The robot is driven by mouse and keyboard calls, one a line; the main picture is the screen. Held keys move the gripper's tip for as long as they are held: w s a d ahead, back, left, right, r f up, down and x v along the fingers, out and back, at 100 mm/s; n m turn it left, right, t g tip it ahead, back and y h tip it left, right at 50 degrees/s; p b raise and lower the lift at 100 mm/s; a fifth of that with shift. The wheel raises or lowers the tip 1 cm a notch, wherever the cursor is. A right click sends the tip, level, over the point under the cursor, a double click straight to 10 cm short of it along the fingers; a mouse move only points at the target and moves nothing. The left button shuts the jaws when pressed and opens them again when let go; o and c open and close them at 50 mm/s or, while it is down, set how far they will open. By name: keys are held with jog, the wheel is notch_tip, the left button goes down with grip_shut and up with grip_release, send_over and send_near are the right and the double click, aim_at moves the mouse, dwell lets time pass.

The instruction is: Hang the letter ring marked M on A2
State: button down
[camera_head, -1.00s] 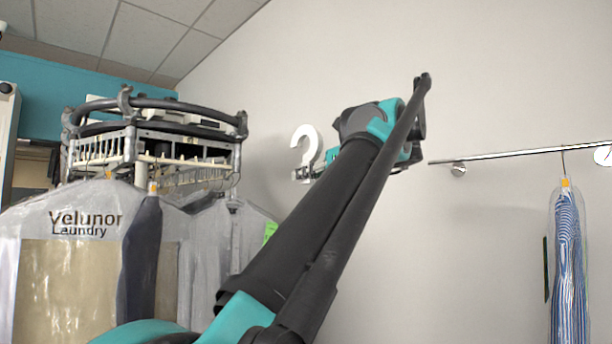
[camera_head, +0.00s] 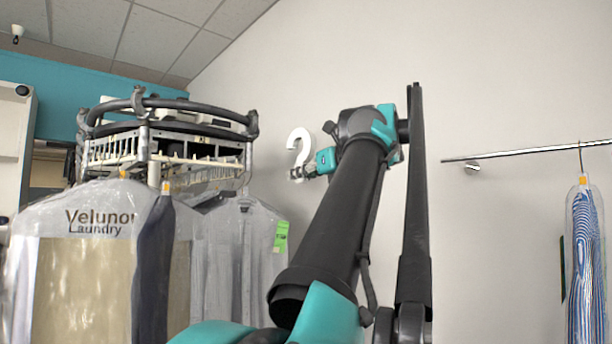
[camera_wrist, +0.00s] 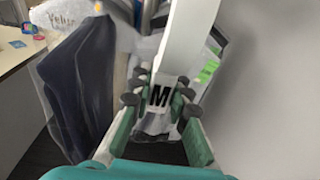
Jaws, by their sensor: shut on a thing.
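The letter ring marked M (camera_wrist: 160,97) is a white, open, hook-shaped piece with a black M on a white tag at its base. My gripper (camera_wrist: 159,98) is shut on that base in the wrist view, with dark finger pads on both sides of the tag. In the head view the ring (camera_head: 299,144) stands upright above my gripper (camera_head: 308,172), against the wall and apart from anything else. A silver wall rail (camera_head: 520,152) runs along the right, well away from my gripper. No A2 label can be read.
A round garment conveyor (camera_head: 165,125) with bagged clothes (camera_head: 90,250) stands at the left. A blue striped garment (camera_head: 584,250) hangs from the rail at far right. A counter (camera_wrist: 18,100) shows in the wrist view.

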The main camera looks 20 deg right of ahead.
jog(key=r+x, duration=0.2)
jog(key=x, duration=1.5)
jog(key=r+x, duration=0.2)
jog(key=x, duration=1.5)
jog(key=shift+w+r, duration=0.3)
jog(key=shift+r, duration=0.1)
dwell(1.1)
jog(key=shift+w+a, duration=0.2)
jog(key=shift+w, duration=0.15)
dwell(0.7)
jog(key=shift+r+x, duration=0.15)
jog(key=shift+x, duration=1)
jog(key=shift+r+x, duration=0.2)
jog(key=shift+x, duration=1)
jog(key=shift+f, duration=0.3)
